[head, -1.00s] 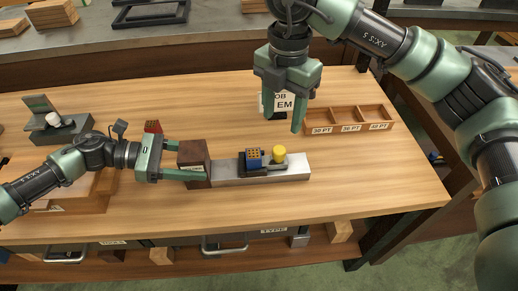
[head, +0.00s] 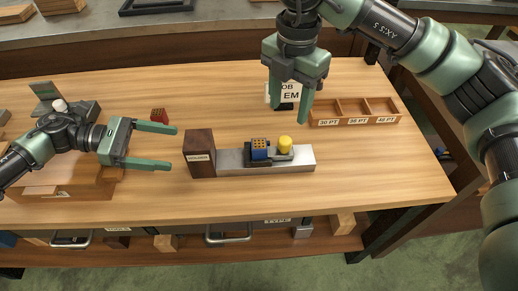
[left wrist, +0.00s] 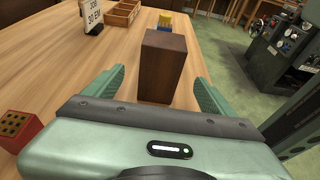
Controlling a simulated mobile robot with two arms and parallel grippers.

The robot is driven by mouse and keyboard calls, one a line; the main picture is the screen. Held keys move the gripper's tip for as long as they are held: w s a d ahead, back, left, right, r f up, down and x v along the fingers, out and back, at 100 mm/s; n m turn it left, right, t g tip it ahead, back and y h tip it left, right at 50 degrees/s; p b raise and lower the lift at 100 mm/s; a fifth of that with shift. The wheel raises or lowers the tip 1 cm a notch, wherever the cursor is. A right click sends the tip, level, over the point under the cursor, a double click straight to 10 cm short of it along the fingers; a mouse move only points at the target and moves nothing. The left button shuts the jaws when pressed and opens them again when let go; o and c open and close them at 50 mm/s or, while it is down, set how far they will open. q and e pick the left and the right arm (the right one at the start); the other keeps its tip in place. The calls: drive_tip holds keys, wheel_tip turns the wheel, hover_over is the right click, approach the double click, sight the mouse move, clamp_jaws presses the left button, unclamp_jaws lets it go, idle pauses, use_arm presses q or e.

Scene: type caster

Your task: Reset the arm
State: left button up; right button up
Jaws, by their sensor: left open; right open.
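My left gripper (head: 158,146) is open and empty in the head view, to the left of a dark wooden block (head: 200,153) and apart from it. In the left wrist view the same block (left wrist: 161,68) stands beyond and between the open fingers. My right gripper (head: 290,112) is open, fingers pointing down, above the back of the table in front of the job sign (head: 290,90). Nothing shows between its fingers.
A metal plate (head: 235,165) carries a blue block with yellow dots (head: 259,149) and a yellow cylinder (head: 285,144). A red block (head: 158,115) lies behind my left gripper. A labelled wooden tray (head: 355,113) stands at right. The table front right is clear.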

use_arm(q)
drive_tip(key=shift+v, duration=1.65)
